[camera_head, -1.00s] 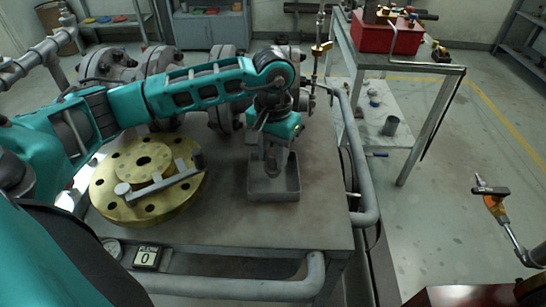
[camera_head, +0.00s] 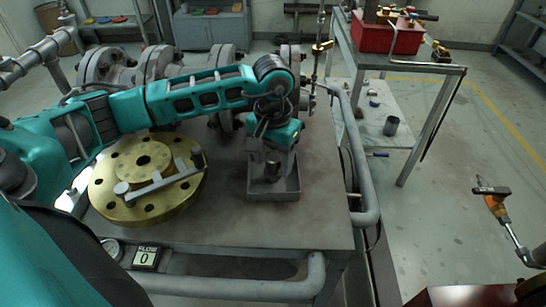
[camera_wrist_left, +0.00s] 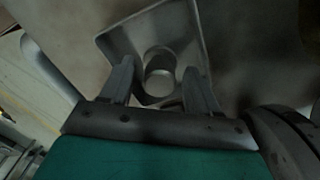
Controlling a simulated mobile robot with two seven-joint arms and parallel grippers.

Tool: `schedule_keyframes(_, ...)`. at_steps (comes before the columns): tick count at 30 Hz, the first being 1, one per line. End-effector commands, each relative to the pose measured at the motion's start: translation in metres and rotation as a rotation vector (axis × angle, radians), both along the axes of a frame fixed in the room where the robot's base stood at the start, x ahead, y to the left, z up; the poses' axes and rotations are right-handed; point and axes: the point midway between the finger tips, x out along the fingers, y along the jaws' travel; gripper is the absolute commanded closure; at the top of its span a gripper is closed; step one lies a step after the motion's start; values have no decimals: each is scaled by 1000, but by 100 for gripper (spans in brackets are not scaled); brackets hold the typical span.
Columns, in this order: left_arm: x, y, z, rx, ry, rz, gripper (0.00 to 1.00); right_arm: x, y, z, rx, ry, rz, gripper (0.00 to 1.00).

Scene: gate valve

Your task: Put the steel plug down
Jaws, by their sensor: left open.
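The steel plug (camera_head: 272,172) is a short grey cylinder. It stands in a small grey open tray (camera_head: 260,195) on the bench; in the left wrist view the plug (camera_wrist_left: 160,66) shows near the tray's near corner. My left gripper (camera_head: 272,168) points down over the tray. In the left wrist view its two fingers are apart, one on each side of the plug, with gaps visible between them and it. The gripper partly hides the plug and tray in the head view. My right gripper is not in view.
A yellow round flange (camera_head: 115,200) with a bar tool (camera_head: 165,183) across it lies left of the tray. Grey flanged pipework (camera_head: 160,68) stands behind. A grey rail (camera_head: 365,170) runs along the bench's right edge. The bench front, right of the flange, is clear.

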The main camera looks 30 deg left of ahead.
Motion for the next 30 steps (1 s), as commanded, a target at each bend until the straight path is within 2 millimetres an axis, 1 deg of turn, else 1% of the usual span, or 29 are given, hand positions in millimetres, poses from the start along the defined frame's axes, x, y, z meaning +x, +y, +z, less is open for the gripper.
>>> schedule_keyframes(3,0,0,7,0,-2,0,39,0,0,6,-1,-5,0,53)
schedule_keyframes(5,1,0,15,-1,-3,0,39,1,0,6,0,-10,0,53)
schedule_keyframes(15,1,0,88,0,-5,-1,39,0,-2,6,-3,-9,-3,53)
schedule_keyframes(18,1,0,104,0,-4,0,39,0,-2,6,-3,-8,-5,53)
schedule_keyframes(21,1,0,116,0,-3,0,39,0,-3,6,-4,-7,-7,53)
schedule_keyframes(24,0,0,122,-1,-1,0,39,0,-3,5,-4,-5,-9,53)
schedule_keyframes(30,0,0,124,0,0,0,39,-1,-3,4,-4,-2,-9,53)
